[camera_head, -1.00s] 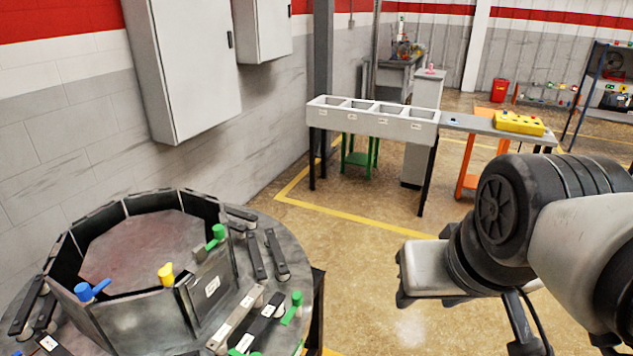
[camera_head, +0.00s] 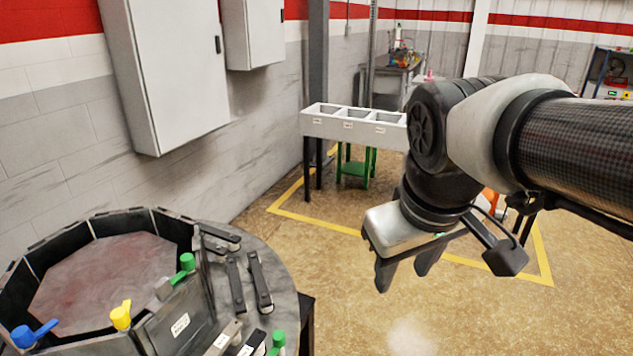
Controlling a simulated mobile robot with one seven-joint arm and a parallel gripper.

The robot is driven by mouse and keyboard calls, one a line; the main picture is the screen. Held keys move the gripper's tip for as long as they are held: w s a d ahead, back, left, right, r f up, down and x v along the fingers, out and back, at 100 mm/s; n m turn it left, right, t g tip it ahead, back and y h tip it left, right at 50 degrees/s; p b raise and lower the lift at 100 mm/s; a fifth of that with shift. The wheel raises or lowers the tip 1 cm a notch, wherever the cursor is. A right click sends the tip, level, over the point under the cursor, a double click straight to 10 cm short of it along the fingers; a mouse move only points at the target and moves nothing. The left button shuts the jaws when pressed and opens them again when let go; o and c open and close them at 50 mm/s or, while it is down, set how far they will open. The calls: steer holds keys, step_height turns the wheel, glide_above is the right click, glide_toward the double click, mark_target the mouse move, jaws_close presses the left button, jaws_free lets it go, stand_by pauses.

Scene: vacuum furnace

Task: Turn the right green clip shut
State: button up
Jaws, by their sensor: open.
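Green clips show on the round furnace table. One green clip (camera_head: 186,263) stands on the rim of the octagonal chamber (camera_head: 155,318), at its right side. Another green clip (camera_head: 278,340) is lower right, near the bottom edge of the picture and partly cut off. I cannot tell for certain which is the right one. My gripper (camera_head: 405,275) hangs to the right of the furnace table, fingers pointing down, open and empty. It is well apart from both clips, over open floor.
A yellow clip (camera_head: 122,315) and a blue clip (camera_head: 30,334) are also on the chamber rim. Dark bars (camera_head: 260,282) lie on the table top (camera_head: 278,270). A white sectioned bin (camera_head: 350,130) stands behind. Wall cabinets (camera_head: 170,75) hang at left. The floor between is clear.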

steer(key=w+a+f+n+g+h+b, duration=0.1)
steer(key=w+a+f+n+b, duration=0.35)
steer(key=a+f, duration=0.4)
steer(key=w+a+f+n+g+h+b, duration=0.1)
steer(key=w+a+f+n+h+b, duration=0.15)
steer(key=a+f+n+b, duration=0.5)
steer(key=w+a+f+n+g+h+b, duration=0.15)
steer(key=w+a+f+n, duration=0.25)
steer(key=a+f, duration=0.45)
steer(key=shift+t+y, duration=0.4)
steer(key=shift+t, duration=0.05)
steer(key=b+x, duration=0.1)
steer(key=x, duration=0.4)
steer(key=b+x, duration=0.2)
steer(key=x, duration=0.3)
steer(key=a+b+x, duration=0.1)
steer(key=x, duration=0.3)
steer(key=shift+w+d+f+b, duration=0.15)
steer(key=shift+w+f+b, duration=0.25)
steer(key=shift+f, duration=0.15)
steer(key=shift+s, duration=0.1)
